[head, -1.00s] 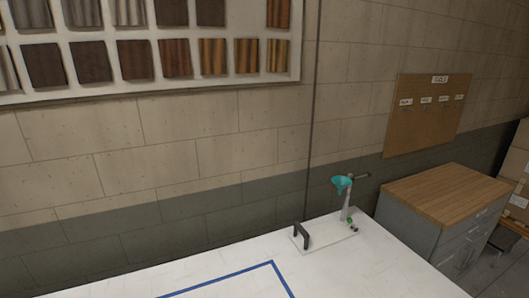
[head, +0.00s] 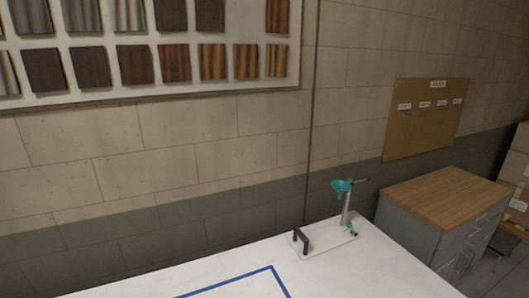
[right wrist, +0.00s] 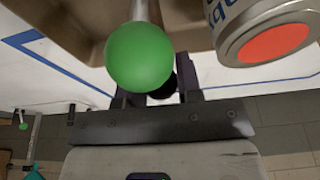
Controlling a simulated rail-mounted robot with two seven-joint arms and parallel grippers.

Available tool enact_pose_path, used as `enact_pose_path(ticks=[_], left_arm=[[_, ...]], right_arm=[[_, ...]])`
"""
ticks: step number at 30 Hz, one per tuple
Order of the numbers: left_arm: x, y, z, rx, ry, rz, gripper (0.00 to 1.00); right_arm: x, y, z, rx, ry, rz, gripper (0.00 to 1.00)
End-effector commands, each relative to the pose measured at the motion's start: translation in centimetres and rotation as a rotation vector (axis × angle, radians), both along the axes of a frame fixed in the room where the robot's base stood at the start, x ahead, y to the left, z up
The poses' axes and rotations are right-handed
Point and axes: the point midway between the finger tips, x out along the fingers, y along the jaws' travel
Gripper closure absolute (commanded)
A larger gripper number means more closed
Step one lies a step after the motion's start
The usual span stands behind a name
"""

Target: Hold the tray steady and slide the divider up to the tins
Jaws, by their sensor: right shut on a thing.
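In the right wrist view a green ball knob (right wrist: 140,57) sits on the end of a grey rod (right wrist: 139,11). My right gripper (right wrist: 155,92) is shut on the knob, which covers much of the fingers. The rod runs up toward the brown tray (right wrist: 92,38), of which only part shows at the top. One silver tin (right wrist: 232,42) with an orange-red end shows at the upper right. The divider panel cannot be made out. My left gripper is in neither current view. The head view shows neither the tray nor the tins.
The white table (head: 245,270) has a blue tape outline (head: 235,279). At its far right end stand a plate with a black handle (head: 301,240) and a teal funnel (head: 341,186) on a stand. A wood-topped cabinet (head: 445,195) is beyond. The visible tabletop is otherwise clear.

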Motion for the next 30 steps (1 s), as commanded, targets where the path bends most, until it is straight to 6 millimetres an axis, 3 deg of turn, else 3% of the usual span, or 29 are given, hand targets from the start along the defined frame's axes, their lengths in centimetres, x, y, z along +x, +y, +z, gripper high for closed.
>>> enact_pose_path(ticks=[16, 30], left_arm=[[0.0, -0.3, 0.1, -0.006, -0.002, -0.003, 1.0], [0.0, -0.3, 0.1, -0.006, -0.002, -0.003, 1.0]], right_arm=[[-0.8, 1.9, 0.0, 0.002, 0.001, 0.002, 0.96], [-0.9, 2.1, 0.0, 0.002, 0.001, 0.002, 0.96]])
